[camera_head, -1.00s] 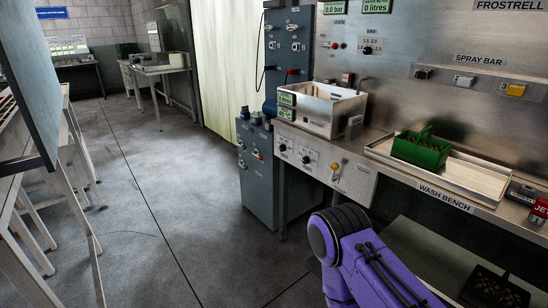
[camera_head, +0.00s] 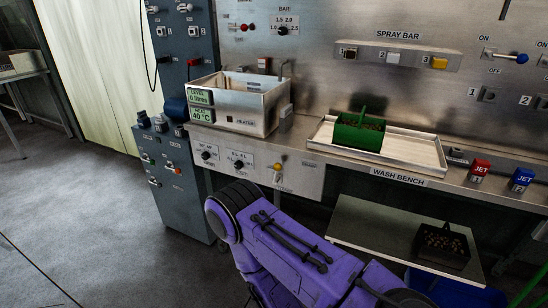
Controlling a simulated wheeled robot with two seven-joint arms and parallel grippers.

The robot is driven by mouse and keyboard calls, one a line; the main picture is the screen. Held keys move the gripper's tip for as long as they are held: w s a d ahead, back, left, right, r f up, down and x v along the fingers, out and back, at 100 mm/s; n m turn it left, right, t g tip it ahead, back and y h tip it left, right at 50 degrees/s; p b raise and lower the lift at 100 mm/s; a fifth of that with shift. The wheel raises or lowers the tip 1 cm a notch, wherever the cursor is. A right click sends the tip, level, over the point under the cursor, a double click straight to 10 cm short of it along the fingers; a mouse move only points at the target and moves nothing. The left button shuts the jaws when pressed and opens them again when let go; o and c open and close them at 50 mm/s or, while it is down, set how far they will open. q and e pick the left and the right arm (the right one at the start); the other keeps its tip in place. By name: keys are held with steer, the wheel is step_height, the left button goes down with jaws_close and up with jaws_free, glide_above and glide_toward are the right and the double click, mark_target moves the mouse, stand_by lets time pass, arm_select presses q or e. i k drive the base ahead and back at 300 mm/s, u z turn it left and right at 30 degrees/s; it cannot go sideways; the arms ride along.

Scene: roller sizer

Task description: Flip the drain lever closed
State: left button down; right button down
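A small lever with a yellow knob (camera_head: 279,167) sits on the pale control panel under the wash bench's left part; it looks like the drain lever, but its label is too small to read. Its handle seems to point up or outward; I cannot tell its exact setting. The open metal tank (camera_head: 262,112) stands above it, with green displays reading level 0 litres and heat 40 °C. A purple arm link of mine rises from the bottom, below and in front of the panel. Neither gripper shows in the view.
A shallow tray (camera_head: 420,164) with a green basket (camera_head: 360,131) stands on the wash bench. Red (camera_head: 480,170) and blue (camera_head: 522,179) JET blocks are at right. A lower shelf (camera_head: 375,237) holds a dark crate (camera_head: 443,246). A grey cabinet (camera_head: 178,185) stands left; floor beyond is clear.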

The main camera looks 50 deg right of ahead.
mark_target(277, 167)
steer(key=z, duration=0.4)
steer(key=i, duration=0.45)
steer(key=z, duration=0.4)
